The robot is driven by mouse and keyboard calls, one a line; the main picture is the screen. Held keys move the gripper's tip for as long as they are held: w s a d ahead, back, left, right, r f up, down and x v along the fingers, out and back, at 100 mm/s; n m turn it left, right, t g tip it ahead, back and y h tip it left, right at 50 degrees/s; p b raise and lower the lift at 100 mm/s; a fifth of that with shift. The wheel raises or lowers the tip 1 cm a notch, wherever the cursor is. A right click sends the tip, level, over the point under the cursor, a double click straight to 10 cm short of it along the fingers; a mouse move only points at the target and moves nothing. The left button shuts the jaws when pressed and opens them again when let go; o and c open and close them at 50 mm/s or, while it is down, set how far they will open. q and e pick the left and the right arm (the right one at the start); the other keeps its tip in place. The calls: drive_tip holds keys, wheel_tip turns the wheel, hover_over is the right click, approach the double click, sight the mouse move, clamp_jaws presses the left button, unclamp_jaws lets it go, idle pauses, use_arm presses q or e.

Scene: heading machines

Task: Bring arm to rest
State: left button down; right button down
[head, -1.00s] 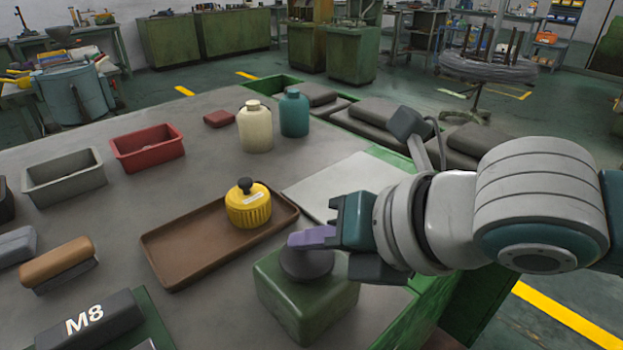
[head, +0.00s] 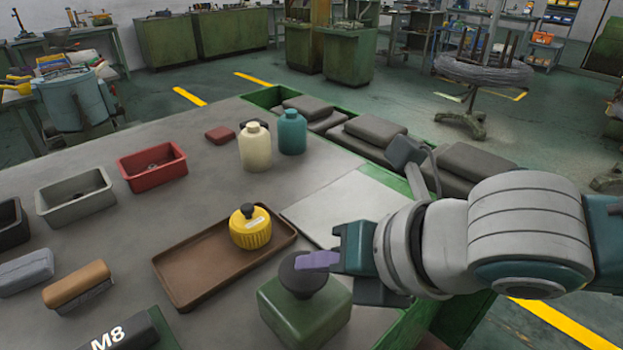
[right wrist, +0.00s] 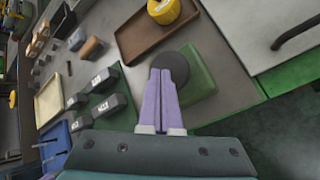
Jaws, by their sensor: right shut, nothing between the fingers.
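My right arm comes in from the right in the head view. Its right gripper (head: 318,260) has purple fingers, is shut and holds nothing. It is over or beside the dark round knob (head: 303,278) on a green block (head: 318,318); I cannot tell whether it touches. In the right wrist view the two purple fingers (right wrist: 162,88) lie together, pointing toward the dark knob (right wrist: 172,66) and the green block (right wrist: 200,82). My left gripper is not in view.
A brown tray (head: 180,285) holds a yellow ribbed container (head: 250,232). A cream bottle (head: 255,150) and a teal bottle (head: 292,135) stand farther back. Red (head: 133,172) and grey (head: 55,208) bins are at left. A pale flat sheet (head: 350,195) lies behind the gripper.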

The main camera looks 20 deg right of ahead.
drive_tip(key=shift+r, duration=0.1)
idle(0.3)
drive_tip(key=shift+s+a+m, duration=0.15)
drive_tip(key=shift+a+m, duration=0.1)
drive_tip(key=shift+m, duration=0.15)
drive_tip(key=m, duration=0.1)
drive_tip(key=s+a+m, duration=0.1)
drive_tip(key=s+m, duration=0.1)
drive_tip(key=m, duration=0.1)
drive_tip(key=shift+a+r, duration=0.2)
drive_tip(key=shift+r, duration=0.05)
drive_tip(key=s+d+m+g+h, duration=0.2)
drive_tip(key=s+d+m, duration=0.2)
drive_tip(key=s+m, duration=0.55)
drive_tip(key=s+d+m+g+h, duration=0.25)
drive_tip(key=s+m, duration=0.25)
drive_tip(key=m, duration=1)
wheel_tip(320, 180, up, 34)
drive_tip(key=s+d+p, duration=0.1)
drive_tip(key=p, duration=3.2)
drive_tip(key=shift+d+f+m+y, duration=0.25)
drive_tip(key=shift+d+m+y, duration=0.1)
drive_tip(key=shift+m, duration=0.1)
drive_tip(key=shift+s, duration=0.1)
